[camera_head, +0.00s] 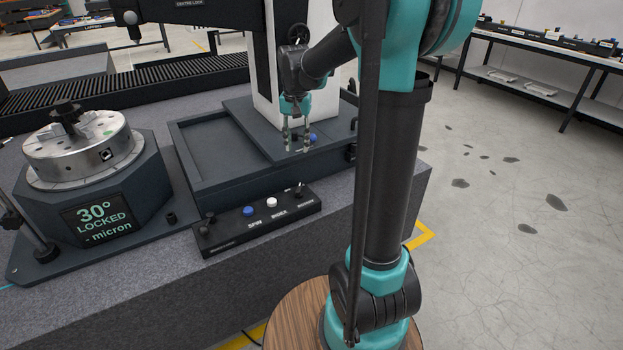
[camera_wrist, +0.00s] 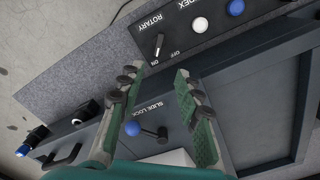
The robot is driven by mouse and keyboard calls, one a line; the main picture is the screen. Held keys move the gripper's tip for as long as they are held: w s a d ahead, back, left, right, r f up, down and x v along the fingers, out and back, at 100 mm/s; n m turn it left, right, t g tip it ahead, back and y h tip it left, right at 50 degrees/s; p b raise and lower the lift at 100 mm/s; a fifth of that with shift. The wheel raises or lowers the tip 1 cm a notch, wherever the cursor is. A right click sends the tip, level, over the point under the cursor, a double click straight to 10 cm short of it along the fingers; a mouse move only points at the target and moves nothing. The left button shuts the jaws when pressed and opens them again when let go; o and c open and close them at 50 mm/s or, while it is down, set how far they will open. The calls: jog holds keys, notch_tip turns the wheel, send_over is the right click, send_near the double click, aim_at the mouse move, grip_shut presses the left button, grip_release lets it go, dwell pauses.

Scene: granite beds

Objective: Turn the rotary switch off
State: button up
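The rotary switch (camera_wrist: 159,43) is a small lever on a dark control box (camera_wrist: 215,50), beside the words ROTARY, ON and OFF in the wrist view. In the head view the switch (camera_head: 298,190) stands at the right end of the control box (camera_head: 225,237). My gripper (camera_head: 297,148) is open and empty, pointing down behind the box, over the dark slide base. In the wrist view the switch lies just beyond the fingertips of my gripper (camera_wrist: 155,80), apart from them.
A blue-knobbed slide lock lever (camera_wrist: 132,128) is seen between my fingers. White (camera_wrist: 200,25) and blue (camera_wrist: 235,7) buttons sit along the box. The rotary table (camera_head: 75,155) at left shows "30° LOCKED" on its display (camera_head: 98,222). A white column (camera_head: 265,75) stands behind my gripper.

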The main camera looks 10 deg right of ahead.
aim_at(299, 188)
notch_tip(299, 188, down, 17)
jog(key=shift+f, duration=0.15)
dwell(0.5)
jog(key=shift+c, duration=0.2)
grip_shut()
